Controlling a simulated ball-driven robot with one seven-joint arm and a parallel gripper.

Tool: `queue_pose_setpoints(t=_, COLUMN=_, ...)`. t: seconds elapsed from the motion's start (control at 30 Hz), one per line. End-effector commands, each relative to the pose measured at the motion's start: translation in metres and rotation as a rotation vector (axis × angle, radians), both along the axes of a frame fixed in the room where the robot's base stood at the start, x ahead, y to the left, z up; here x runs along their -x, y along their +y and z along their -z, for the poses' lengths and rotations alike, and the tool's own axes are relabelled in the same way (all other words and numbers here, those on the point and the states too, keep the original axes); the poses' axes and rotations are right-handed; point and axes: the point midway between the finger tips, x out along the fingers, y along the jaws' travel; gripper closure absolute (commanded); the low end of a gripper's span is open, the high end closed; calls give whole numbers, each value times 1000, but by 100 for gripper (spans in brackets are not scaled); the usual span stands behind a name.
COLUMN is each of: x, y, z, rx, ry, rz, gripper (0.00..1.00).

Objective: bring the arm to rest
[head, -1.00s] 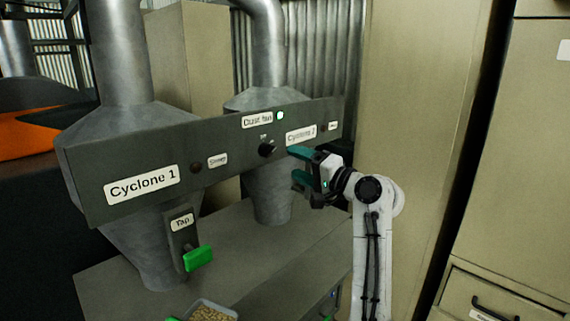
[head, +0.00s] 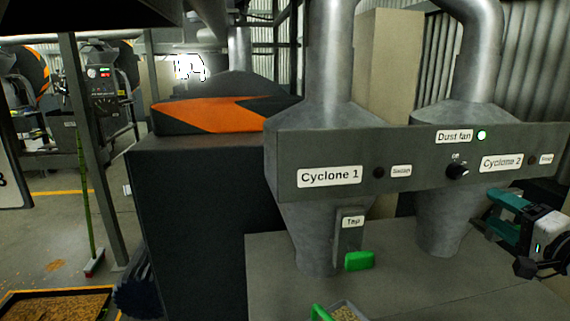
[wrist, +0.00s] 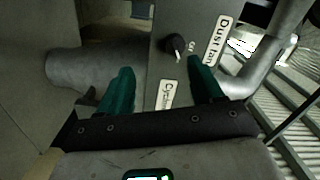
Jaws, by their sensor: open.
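My gripper (head: 492,214) is at the right edge of the head view, in front of the Cyclone 2 end of the grey control panel (head: 330,158). Its teal fingers are apart with nothing between them. In the wrist view the two fingers (wrist: 163,88) point toward the panel, and the black dust fan knob (wrist: 174,46) shows beyond them, apart from them. The knob also shows in the head view (head: 457,171), left of and above my gripper. The dust fan lamp (head: 481,135) glows green-white. Most of my arm is outside the head view.
A green tap handle (head: 359,260) sits below Cyclone 1, above a small container of pellets (head: 346,313) on the grey bench (head: 415,290). A dark machine with an orange stripe (head: 215,115) stands left. Open floor (head: 55,225) with a broom (head: 88,200) lies farther left.

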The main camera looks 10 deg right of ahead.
Motion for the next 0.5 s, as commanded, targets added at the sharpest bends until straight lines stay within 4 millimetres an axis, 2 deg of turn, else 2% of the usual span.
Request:
queue_pose_setpoints(t=0.13, x=8, y=36, z=77, rx=110, ry=182, rz=-40, gripper=34)
queue_pose_setpoints(t=0.27, x=32, y=74, z=156, rx=254, ry=383, rz=-102, gripper=34)
queue_pose_setpoints(t=0.37, x=61, y=103, z=212, rx=368, ry=533, rz=-169, gripper=34)
queue_pose_setpoints(t=0.5, x=117, y=141, z=282, rx=533, ry=739, rz=-289, gripper=34)
